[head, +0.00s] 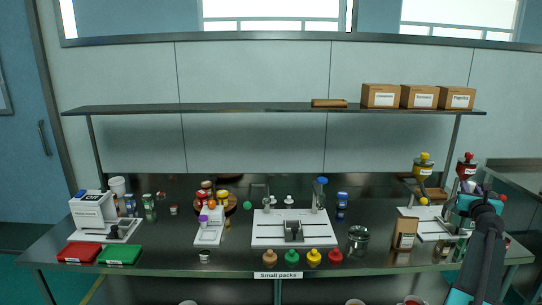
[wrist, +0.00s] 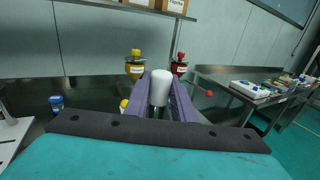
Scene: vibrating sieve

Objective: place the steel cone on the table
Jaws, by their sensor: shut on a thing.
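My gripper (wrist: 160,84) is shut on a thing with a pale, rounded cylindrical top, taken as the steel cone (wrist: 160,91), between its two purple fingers. Only a little grey metal shows below the pale top, so its cone shape is hidden. In the head view my gripper (head: 481,190) is at the right end of the steel table (head: 215,262), in front of the red-capped hopper (head: 467,166). The held thing cannot be made out there.
The yellow-capped hopper (head: 422,166) stands left of my gripper. A brown bag (head: 404,233) and a glass jar (head: 358,239) stand on the right half. Several coloured pieces line the front middle. A shelf (head: 230,107) runs above. Bare table shows between the jar and bag.

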